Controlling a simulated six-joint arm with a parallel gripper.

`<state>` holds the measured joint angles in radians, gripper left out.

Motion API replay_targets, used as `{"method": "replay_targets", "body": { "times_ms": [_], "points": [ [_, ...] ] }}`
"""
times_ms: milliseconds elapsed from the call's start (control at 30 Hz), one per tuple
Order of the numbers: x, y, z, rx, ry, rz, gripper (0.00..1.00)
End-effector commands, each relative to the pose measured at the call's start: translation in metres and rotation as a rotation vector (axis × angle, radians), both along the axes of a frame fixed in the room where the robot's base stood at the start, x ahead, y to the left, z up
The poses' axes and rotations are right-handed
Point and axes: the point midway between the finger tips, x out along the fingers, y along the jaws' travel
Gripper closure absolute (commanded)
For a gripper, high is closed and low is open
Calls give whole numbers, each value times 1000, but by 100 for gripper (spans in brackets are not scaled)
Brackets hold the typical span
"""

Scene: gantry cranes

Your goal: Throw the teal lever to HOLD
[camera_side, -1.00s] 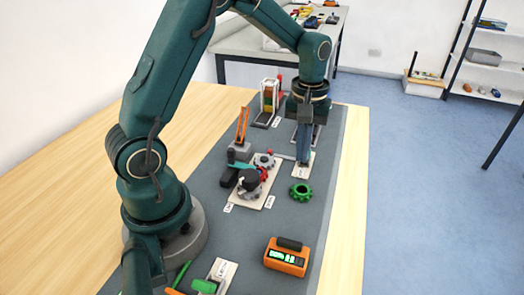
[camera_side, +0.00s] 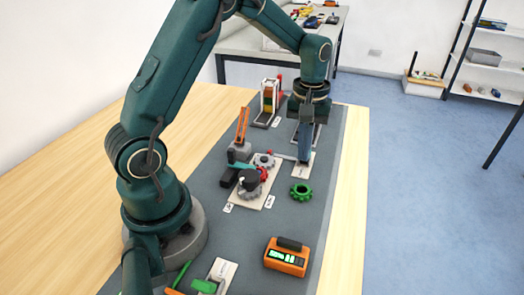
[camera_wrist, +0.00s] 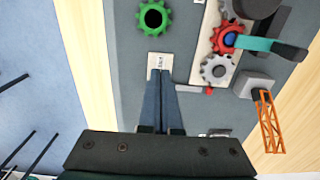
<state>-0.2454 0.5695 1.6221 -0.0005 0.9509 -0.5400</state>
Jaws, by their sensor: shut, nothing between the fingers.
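My gripper (camera_wrist: 161,76) is shut and empty, pointing down beside a small pale plate with a label (camera_wrist: 157,61); the lettering is too small to read. In the side view my gripper (camera_side: 304,160) stands over this pale plate (camera_side: 301,171) and hides part of it. A teal bar with a dark end (camera_wrist: 262,44) lies to the right of my gripper in the wrist view, next to a red gear (camera_wrist: 228,39). In the side view the teal bar (camera_side: 241,166) is left of the gripper, apart from it. I cannot tell which label marks HOLD.
A thin grey bar with a red end (camera_wrist: 208,90) lies close to the right of my fingers. A green gear (camera_side: 301,191), an orange crane-like boom (camera_side: 242,125), an orange box with a display (camera_side: 287,256) and a colored block tower (camera_side: 268,95) share the grey mat. Mat around the green gear is clear.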

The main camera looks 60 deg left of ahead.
Motion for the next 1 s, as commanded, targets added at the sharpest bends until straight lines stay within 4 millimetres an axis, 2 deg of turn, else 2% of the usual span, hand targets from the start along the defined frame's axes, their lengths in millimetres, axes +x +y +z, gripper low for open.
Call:
{"method": "replay_targets", "body": {
  "times_ms": [767, 1000],
  "points": [
    [22, 22, 0, 1, -1, 0, 100],
    [18, 18, 0, 0, 0, -1, 100]
  ]
}}
